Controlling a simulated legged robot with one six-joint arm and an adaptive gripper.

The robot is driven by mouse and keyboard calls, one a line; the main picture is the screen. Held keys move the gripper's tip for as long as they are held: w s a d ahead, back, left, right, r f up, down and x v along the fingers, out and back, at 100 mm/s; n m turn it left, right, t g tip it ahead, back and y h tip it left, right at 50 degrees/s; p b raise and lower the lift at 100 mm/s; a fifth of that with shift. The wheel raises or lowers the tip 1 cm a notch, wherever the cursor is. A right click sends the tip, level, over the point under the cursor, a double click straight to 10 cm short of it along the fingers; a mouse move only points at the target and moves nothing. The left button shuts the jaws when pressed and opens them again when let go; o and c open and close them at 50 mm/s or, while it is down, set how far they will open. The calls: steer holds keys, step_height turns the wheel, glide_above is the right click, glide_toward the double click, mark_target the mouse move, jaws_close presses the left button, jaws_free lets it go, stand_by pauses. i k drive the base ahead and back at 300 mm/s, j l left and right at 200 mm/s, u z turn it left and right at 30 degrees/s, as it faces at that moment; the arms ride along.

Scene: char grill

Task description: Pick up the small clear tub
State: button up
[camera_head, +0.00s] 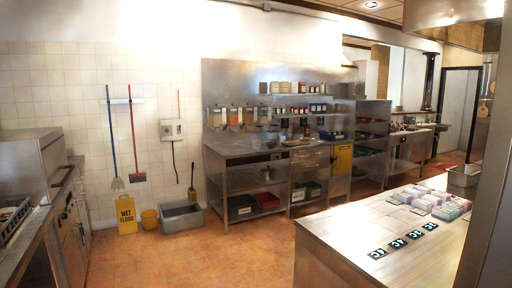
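I cannot pick out a small clear tub for sure from this distance. Several small items stand on the steel back counter (235,149), among them what looks like a bowl or tub (271,143), too small to tell. Clear-looking dispensers (233,116) hang above that counter. A group of small pale and purple packs (440,204) lies on the near right counter (345,232); none is clearly a clear tub. My gripper is not in view.
Open tiled floor (200,255) lies in the middle. A steel cooking unit (28,160) stands at left. Black number tags (397,243) lie on the near counter.

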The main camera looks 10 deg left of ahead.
mark_target(256, 144)
steer(key=i+j+u, duration=0.6)
steer(key=i, duration=0.15)
steer(key=i+j+u, duration=0.15)
steer(key=i+u, duration=0.15)
steer(key=i, duration=0.4)
steer(key=i+u, duration=0.35)
steer(key=i, duration=0.3)
steer(key=i+z, duration=0.25)
steer(key=i, duration=0.45)
steer(key=i+j+z, duration=0.25)
steer(key=i, duration=0.45)
steer(key=i+l+z, duration=0.1)
steer(key=i+z, duration=0.3)
steer(key=i, duration=0.4)
steer(key=i+j+z, duration=0.15)
steer(key=i+z, duration=0.3)
steer(key=i, duration=0.35)
steer(key=i+z, duration=0.3)
steer(key=i, duration=0.5)
steer(key=i+z, duration=0.3)
steer(key=i, duration=0.5)
steer(key=i+u, duration=0.4)
steer(key=i+l+u, duration=0.1)
steer(key=i+u, duration=0.3)
steer(key=i+l+u, duration=0.25)
steer(key=i+u, duration=0.15)
steer(key=i, duration=0.15)
